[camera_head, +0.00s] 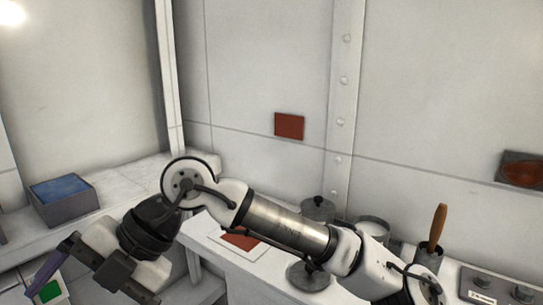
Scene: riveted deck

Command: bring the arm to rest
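My arm reaches across the picture from the lower right to the lower left. It is bent at a raised joint in the middle. My gripper (62,272) is at the lower left, tilted downward over the side bench. A dark purple piece shows at its left end; I cannot tell whether it is a finger or a held object. The fingertips are not clearly seen, so its opening cannot be told.
A grey box with a blue top (62,188) stands on the left bench. A green-marked white card (48,291) lies near my gripper.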

